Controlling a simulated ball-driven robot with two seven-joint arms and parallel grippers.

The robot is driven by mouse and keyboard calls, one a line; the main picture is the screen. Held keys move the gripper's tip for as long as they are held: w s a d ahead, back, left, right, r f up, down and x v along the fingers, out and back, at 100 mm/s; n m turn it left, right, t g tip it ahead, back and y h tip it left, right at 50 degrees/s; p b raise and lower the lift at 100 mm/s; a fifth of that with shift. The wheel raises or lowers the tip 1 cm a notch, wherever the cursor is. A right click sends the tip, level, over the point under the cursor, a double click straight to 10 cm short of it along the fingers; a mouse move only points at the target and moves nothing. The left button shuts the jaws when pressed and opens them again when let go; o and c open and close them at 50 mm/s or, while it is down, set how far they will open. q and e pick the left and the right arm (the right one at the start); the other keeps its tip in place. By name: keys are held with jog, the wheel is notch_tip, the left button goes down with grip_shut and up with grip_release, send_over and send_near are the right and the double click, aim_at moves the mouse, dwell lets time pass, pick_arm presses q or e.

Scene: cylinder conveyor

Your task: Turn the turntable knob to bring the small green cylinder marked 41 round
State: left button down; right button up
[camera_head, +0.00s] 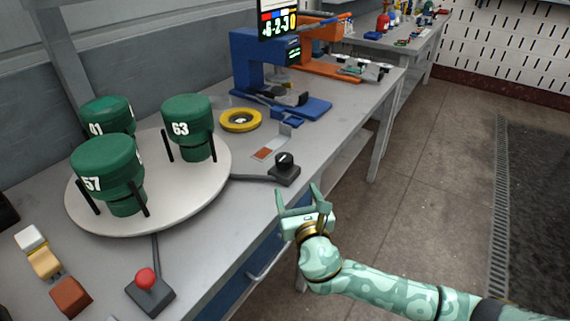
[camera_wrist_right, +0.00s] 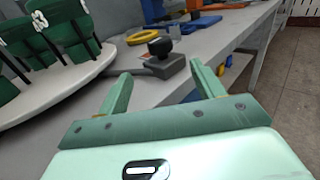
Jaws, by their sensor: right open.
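The green cylinder marked 41 (camera_head: 108,112) stands at the back left of the round white turntable (camera_head: 165,210), partly hidden behind the cylinder marked 57 (camera_head: 105,170). The cylinder marked 63 (camera_head: 187,120) stands at the back right of it. The black turntable knob (camera_head: 284,160) sits on a dark box at the table's front edge. My right gripper (camera_head: 297,190) is open and empty, in front of the knob and apart from it. In the right wrist view the knob (camera_wrist_right: 160,46) shows beyond the gap between the fingers (camera_wrist_right: 158,88). My left gripper is not in view.
A red-topped joystick (camera_head: 146,279) stands at the front of the table, left of a drawer handle (camera_head: 268,262). A yellow ring (camera_head: 240,120) and a blue fixture (camera_head: 265,75) are farther back. Open floor lies right of the table.

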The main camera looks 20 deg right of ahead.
aim_at(286, 166)
jog(key=w+b, duration=0.1)
jog(key=w, duration=0.3)
jog(key=w+b, duration=0.2)
jog(key=w, duration=0.2)
jog(key=w+d+b, duration=0.1)
jog(key=w, duration=0.4)
jog(key=shift+d+f, duration=0.1)
jog(key=shift+f, duration=0.15)
jog(key=shift+w+r+b, duration=0.2)
jog(key=shift+w+b, duration=0.2)
jog(key=shift+w, duration=0.05)
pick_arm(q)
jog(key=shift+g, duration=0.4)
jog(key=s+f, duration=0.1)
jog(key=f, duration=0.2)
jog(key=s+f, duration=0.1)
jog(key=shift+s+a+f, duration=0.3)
pick_arm(e)
jog(key=shift+c, duration=0.2)
jog(key=c, duration=0.9)
